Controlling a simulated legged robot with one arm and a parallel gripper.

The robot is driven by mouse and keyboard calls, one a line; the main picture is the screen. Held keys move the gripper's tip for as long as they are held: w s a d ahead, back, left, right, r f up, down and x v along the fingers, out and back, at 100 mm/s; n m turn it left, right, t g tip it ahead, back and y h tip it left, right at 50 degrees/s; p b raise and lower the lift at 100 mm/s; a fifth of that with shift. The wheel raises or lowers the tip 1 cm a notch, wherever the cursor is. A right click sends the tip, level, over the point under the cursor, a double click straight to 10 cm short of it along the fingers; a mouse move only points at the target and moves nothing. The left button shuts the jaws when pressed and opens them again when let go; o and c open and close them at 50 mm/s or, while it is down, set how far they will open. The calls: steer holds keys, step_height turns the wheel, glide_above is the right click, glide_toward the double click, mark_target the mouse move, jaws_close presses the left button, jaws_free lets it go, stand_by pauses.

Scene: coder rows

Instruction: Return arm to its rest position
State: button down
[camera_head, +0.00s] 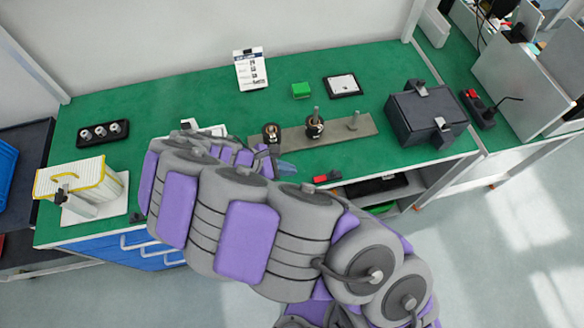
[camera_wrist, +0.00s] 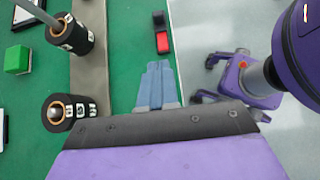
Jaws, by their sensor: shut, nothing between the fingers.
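My purple and grey arm reaches from the lower right of the head view across the front of a green-topped bench (camera_head: 110,100). My gripper (camera_head: 286,168) is at the bench's front edge, partly hidden by the arm. In the wrist view my gripper (camera_wrist: 156,68) shows its blue-grey fingers side by side, shut and empty over the green top. A black coder on a grey rail (camera_head: 365,127) stands behind my gripper, and a second coder (camera_head: 314,125) stands to its right. Both coders show in the wrist view, one lower (camera_wrist: 66,111) and one higher (camera_wrist: 72,32).
A small red and black part (camera_head: 327,178) lies near the front edge. A green block (camera_head: 301,90), black box (camera_head: 428,112), and white card (camera_head: 251,71) stand on the bench. A yellow-edged white container (camera_head: 75,182) is at left. Open floor lies front right.

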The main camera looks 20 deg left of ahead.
steer(key=w+d+r+m+g+y, duration=0.1)
steer(key=d+r+m+g, duration=0.2)
steer(key=d+r+m, duration=0.6)
steer(key=d+r+m+g, duration=0.2)
steer(key=d+r+m, duration=0.2)
steer(key=d+r, duration=0.5)
steer(key=s+d+r+m+g+y, duration=0.1)
steer(key=s+d+m+y, duration=0.2)
steer(key=s, duration=0.6)
steer(key=s+d+r+m+y, duration=0.2)
steer(key=s+d+m+y, duration=0.2)
steer(key=s+d+m, duration=0.2)
steer(key=shift+s+d+r+m+g, duration=0.2)
steer(key=shift+s+m+g, duration=0.2)
steer(key=shift+s+m, duration=1.15)
steer(key=shift+s+n, duration=0.4)
steer(key=shift+n, duration=0.05)
